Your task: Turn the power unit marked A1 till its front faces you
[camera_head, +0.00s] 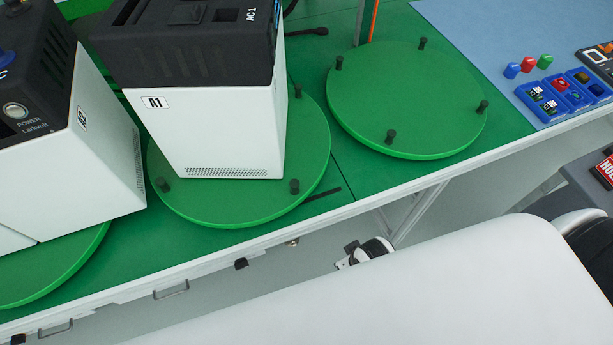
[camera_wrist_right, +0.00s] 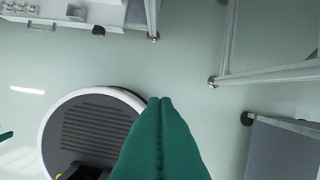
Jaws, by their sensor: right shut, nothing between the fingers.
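The power unit marked A1 (camera_head: 205,130) stands upright on a round green turntable (camera_head: 240,205) in the head view. It has a white body and a black top part marked AC 1. A white side with the A1 label and a row of vent slots faces the near edge; I cannot tell whether this is its front. My right gripper (camera_wrist_right: 160,103) shows in the right wrist view, teal fingers together and empty, over the floor and away from the unit. A teal sliver (camera_wrist_right: 6,135) at that view's left edge may be my left gripper; its fingers cannot be made out.
Another white and black unit (camera_head: 110,150) stands on a turntable at the left. An empty turntable (camera_head: 400,100) with black pegs is at the right. Blue bins (camera_head: 545,103) with small parts lie on a blue mat (camera_head: 480,40). A grey cabinet (camera_wrist_right: 285,150) stands on the floor.

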